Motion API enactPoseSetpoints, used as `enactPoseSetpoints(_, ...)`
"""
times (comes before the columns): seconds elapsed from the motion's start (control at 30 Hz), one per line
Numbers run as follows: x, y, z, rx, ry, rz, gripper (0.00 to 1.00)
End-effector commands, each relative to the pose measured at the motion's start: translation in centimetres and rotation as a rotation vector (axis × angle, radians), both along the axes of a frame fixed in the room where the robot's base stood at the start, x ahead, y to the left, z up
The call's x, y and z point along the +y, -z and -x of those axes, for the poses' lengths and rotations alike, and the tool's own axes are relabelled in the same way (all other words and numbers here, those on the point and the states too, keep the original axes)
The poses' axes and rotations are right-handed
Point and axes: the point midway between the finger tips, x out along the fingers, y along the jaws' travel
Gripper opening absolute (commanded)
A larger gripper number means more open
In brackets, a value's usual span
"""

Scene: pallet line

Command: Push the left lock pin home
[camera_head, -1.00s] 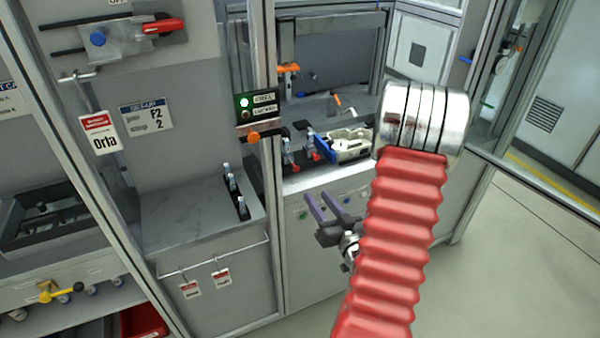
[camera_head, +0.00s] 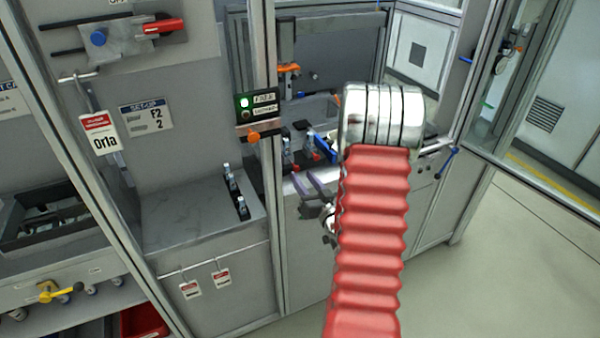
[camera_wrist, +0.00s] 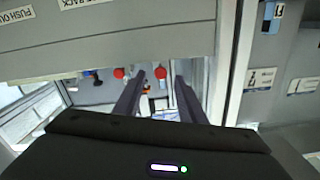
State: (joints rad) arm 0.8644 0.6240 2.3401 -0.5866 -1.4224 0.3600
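Two upright pins with pale tops and red parts at their bases, a left one (camera_head: 287,152) and a right one (camera_head: 311,142), stand on dark blocks in the bay; I cannot be sure that these are the lock pins. Two round red knobs, one at left (camera_wrist: 119,73) and one at right (camera_wrist: 160,72), show in the wrist view. My gripper (camera_head: 303,174) is open and empty, its purple fingers apart in front of the bay, below the pins in the picture. In the wrist view my gripper (camera_wrist: 160,79) has the right red knob between its fingertips in the picture.
A sign (camera_head: 257,104) has its green lamp lit beside "FREE", with an orange knob (camera_head: 253,136) below. A frame post (camera_head: 268,200) stands left of the bay. A grey panel (camera_wrist: 110,40) with labels crosses the wrist view. Open floor lies at right.

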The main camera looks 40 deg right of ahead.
Motion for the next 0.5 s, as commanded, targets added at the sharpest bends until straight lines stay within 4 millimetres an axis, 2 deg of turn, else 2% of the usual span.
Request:
enactPoseSetpoints(0.2,-0.8,0.0,-2.8,-0.001,-0.001,0.000,0.37)
enactPoseSetpoints(0.5,-1.1,0.0,-3.6,0.000,0.001,-0.001,0.37)
